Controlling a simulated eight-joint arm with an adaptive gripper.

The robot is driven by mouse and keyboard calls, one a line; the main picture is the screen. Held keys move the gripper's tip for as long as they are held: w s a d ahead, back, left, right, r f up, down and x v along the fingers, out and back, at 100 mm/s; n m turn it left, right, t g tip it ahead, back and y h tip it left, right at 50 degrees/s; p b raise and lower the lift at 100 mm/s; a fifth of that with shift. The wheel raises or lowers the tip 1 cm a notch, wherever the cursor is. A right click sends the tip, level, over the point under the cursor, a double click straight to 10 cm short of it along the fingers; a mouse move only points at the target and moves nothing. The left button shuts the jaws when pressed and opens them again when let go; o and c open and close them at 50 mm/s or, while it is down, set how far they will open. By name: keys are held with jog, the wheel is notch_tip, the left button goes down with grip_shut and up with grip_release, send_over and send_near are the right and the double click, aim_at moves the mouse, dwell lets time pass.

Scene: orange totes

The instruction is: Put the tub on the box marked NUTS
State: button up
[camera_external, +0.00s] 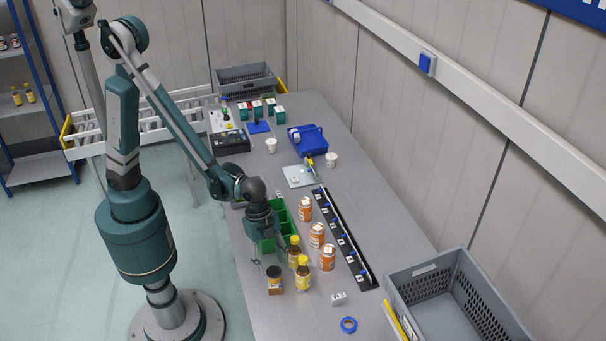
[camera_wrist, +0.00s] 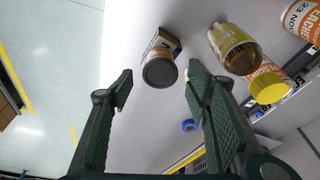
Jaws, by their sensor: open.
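A dark-lidded tub (camera_external: 274,272) is near the front left edge of the table. In the wrist view its round dark lid (camera_wrist: 159,72) faces me. A small brown and white box (camera_external: 275,289) shows directly below it, and in the wrist view the box (camera_wrist: 170,40) shows behind it. The tub appears to stand on the box, though I cannot fully tell on from against. The box's lettering is too small to read. My gripper (camera_external: 280,250) is above and behind the tub.
Two yellow-capped bottles (camera_external: 303,272) (camera_external: 294,252) stand close right of the tub. Several orange-labelled jars (camera_external: 317,235) stand beyond them, beside a black rail (camera_external: 345,240). Blue tape (camera_external: 348,325), a small white block (camera_external: 338,298) and a grey crate (camera_external: 415,268) lie right.

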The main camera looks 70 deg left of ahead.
jog(key=v, duration=0.8)
dwell(0.9)
jog(key=a+r+n+t, duration=0.15)
jog(key=a+r, duration=0.25)
jog(key=a, duration=0.4)
jog(key=w+a+r+n+t, duration=0.1)
jog(key=a+r+n, duration=0.25)
jog(key=a, duration=0.35)
jog(key=a+r+n+t, duration=0.15)
jog(key=a+r, duration=0.25)
jog(key=a, duration=0.4)
jog(key=s+a+r+n+t+y, duration=0.1)
jog(key=s+a+n, duration=0.3)
jog(key=a, duration=0.5)
jog(key=s+a+r+n+t+y, duration=0.1)
jog(key=s+a+r+n+y, duration=0.1)
jog(key=a, duration=0.8)
jog(key=shift+s+r+n, duration=0.85)
jog(key=shift+s, duration=0.2)
